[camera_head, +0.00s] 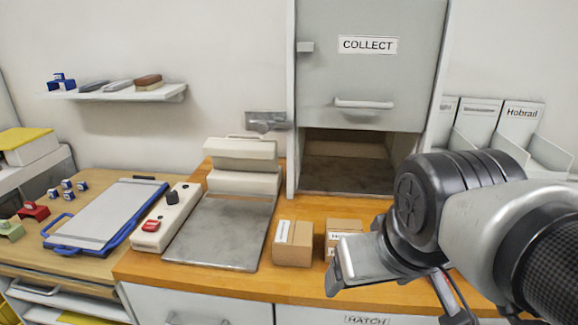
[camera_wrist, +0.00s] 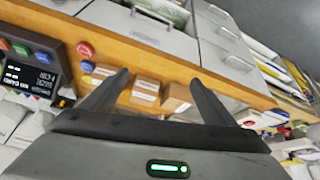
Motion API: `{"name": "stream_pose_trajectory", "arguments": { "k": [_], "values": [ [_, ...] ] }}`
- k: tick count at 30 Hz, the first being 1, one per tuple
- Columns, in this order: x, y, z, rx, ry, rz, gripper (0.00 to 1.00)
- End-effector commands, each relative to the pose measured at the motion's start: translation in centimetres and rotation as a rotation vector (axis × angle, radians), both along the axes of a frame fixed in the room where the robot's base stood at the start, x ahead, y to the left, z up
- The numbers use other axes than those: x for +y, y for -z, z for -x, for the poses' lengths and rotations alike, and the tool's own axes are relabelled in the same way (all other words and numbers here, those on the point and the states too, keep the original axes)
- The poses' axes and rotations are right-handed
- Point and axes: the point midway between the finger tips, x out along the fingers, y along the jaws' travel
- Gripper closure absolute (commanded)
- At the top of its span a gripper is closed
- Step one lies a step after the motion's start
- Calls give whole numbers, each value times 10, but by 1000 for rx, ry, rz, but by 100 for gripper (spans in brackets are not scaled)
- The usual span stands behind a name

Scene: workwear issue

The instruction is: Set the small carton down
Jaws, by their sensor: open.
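Two small brown cartons with white labels stand on the wooden counter. One carton (camera_head: 292,243) is fully in view just right of the grey metal plate. The other carton (camera_head: 343,228) is to its right and partly hidden behind my gripper (camera_head: 340,276). In the wrist view my gripper (camera_wrist: 160,82) has its two fingers spread apart. Two cartons, one (camera_wrist: 146,90) and another (camera_wrist: 177,99), show between the fingers, resting on the counter beyond them. I cannot tell how far they are from the fingertips. Nothing is seen gripped.
The grey plate (camera_head: 222,232) and a white control strip (camera_head: 166,218) lie left of the cartons. Behind is a hatch marked COLLECT (camera_head: 369,65), its door raised over a dark opening. A blue clipboard (camera_head: 105,214) lies on the left table. White file holders (camera_head: 515,125) stand at right.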

Motion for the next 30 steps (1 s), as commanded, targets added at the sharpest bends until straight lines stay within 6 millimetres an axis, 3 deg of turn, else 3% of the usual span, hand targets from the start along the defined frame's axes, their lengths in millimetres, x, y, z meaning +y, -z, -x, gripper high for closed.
{"name": "stream_pose_trajectory", "arguments": {
  "k": [2, 5, 11, 15, 21, 25, 30],
  "values": [
    [2, -1, 2, 1, 9, -18, 20],
    [-2, 1, -7, 24, -131, 86, 20],
    [-7, 9, -56, 99, -831, 602, 20],
    [17, 13, -101, 144, -1415, 1018, 20],
    [74, 19, -140, 177, -2070, 1508, 20],
    [98, 23, -149, 187, -2281, 1682, 20],
    [103, 36, -160, 193, -2345, 1739, 20]
  ]
}}
